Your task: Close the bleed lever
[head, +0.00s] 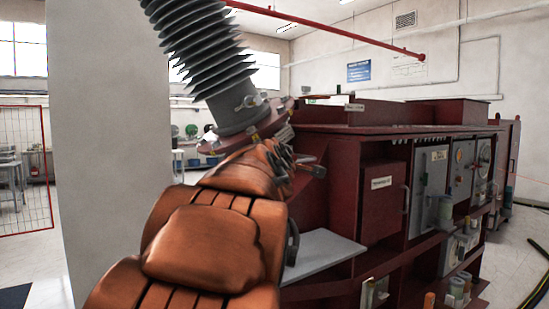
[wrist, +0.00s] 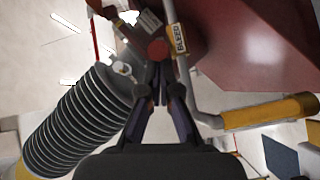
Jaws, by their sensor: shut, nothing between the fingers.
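In the wrist view, my gripper (wrist: 157,72) is shut and empty, its dark fingertips together just below a round red knob-like end (wrist: 157,49). A grey bent lever (wrist: 209,119) with a yellow grip (wrist: 268,112) lies to the right of the fingers, its grip pointing right. A yellow "BLEED" label (wrist: 180,38) is on the grey bar above the bend, close to the right of the fingertips. The fingers appear apart from the lever; contact cannot be judged. In the head view, my orange-covered arm hides most of the gripper and the lever is not clearly visible.
The ribbed grey bushing (head: 203,55) rises above the flange in the head view and stands left of my fingers in the wrist view (wrist: 80,120). The dark red transformer body (head: 340,190) is at the right, with a grey shelf (head: 322,255) beside my arm.

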